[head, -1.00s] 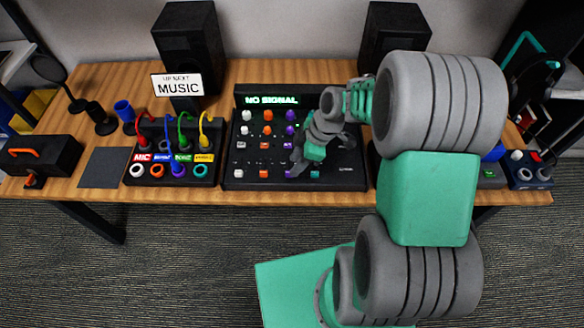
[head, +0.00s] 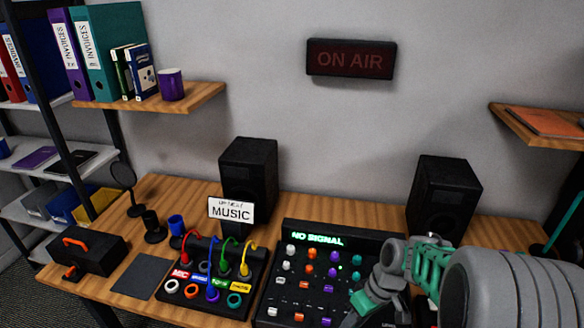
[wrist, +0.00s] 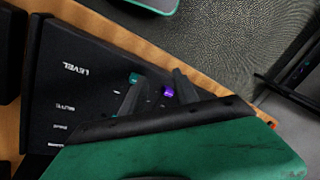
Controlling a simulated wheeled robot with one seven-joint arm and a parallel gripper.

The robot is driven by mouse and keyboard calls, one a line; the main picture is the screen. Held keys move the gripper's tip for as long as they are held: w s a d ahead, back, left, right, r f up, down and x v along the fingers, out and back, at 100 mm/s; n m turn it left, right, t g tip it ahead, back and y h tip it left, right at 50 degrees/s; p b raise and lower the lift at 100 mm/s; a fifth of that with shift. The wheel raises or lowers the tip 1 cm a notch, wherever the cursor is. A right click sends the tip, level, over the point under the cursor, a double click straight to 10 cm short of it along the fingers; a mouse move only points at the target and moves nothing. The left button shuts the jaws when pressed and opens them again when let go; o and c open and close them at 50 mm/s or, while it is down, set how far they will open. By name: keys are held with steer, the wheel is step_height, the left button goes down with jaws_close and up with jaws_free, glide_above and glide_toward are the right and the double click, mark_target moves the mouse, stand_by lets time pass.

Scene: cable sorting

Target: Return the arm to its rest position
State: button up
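My arm reaches in from the lower right of the head view, with my gripper (head: 368,304) over the right part of the black mixer panel (head: 270,312). In the wrist view my gripper (wrist: 157,86) shows two dark fingers spread apart with nothing between them. A teal button and a purple button of the panel show near the fingertips. The panel's "LEVEL" lettering side (wrist: 75,90) shows to the left. I cannot tell how high the fingers are above the panel. My forearm hides the panel's right end.
A cable box (head: 212,268) with several coloured plugs stands left of the mixer. Two black speakers (head: 248,172) and (head: 440,195) and a "MUSIC" sign (head: 231,211) stand behind. Two wall shelves and an unlit "ON AIR" sign (head: 350,60) are above.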

steer(key=s+d+r+m+h, duration=0.3)
steer(key=s+d+m, duration=0.1)
steer(key=s+m, duration=0.4)
steer(key=w+a+r+n+t, duration=0.2)
steer(key=a+r, duration=0.3)
steer(key=r, duration=0.7)
steer(key=shift+w+t+h, duration=0.3)
steer(key=shift+t, duration=0.5)
stand_by(1.2)
